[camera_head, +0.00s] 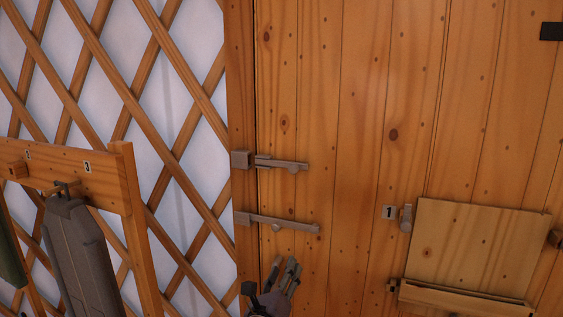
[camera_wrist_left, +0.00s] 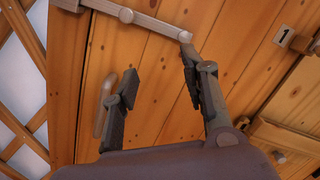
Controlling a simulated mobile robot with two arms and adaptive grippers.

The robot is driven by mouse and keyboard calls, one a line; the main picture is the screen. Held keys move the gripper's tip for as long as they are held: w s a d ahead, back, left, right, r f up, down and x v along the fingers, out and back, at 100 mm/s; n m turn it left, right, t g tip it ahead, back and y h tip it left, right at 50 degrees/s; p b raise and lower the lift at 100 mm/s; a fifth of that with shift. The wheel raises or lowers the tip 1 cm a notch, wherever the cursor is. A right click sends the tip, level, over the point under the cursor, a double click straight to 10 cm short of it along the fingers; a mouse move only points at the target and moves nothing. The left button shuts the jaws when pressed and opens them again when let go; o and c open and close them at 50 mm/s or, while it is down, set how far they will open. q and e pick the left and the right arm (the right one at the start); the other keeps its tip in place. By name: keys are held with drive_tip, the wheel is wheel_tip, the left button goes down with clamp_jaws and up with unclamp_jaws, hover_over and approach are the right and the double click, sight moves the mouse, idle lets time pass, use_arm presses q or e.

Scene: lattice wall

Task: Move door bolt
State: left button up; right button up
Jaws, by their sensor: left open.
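Two grey metal bolts are on the wooden door, the upper bolt (camera_head: 282,163) and the lower bolt (camera_head: 285,223), each beside a bracket on the door frame. The lower bar appears to reach its bracket (camera_head: 242,218); the upper bar shows a small gap from its bracket (camera_head: 240,159). My left gripper (camera_head: 282,268) is below the lower bolt, open and empty. In the left wrist view its fingers (camera_wrist_left: 158,65) stand apart, with a bolt bar (camera_wrist_left: 150,22) and its round knob beyond them near the top. The right fingertip looks close to the bar's end; contact is unclear.
A pale vertical handle (camera_wrist_left: 103,105) is left of the fingers in the wrist view. A wooden rack (camera_head: 75,170) with a hanging grey case (camera_head: 80,255) stands at left before the lattice wall (camera_head: 130,90). A wooden panel (camera_head: 475,245) and a small "1" label (camera_head: 388,212) are at right.

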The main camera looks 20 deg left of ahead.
sight(292, 171)
use_arm(q)
drive_tip(key=s+a+r+m+t+y+p, duration=0.1)
drive_tip(key=s+r+m+t, duration=0.2)
drive_tip(key=r, duration=1.2)
drive_tip(key=p+x, duration=0.1)
drive_tip(key=x, duration=0.4)
drive_tip(key=p+x, duration=0.1)
drive_tip(key=x, duration=0.5)
drive_tip(key=p+x, duration=0.1)
drive_tip(key=x, duration=0.5)
drive_tip(key=shift+w+d+f, duration=0.15)
drive_tip(key=shift+w+f, duration=0.05)
drive_tip(key=shift+f, duration=0.05)
drive_tip(key=shift+c, duration=0.2)
clamp_jaws()
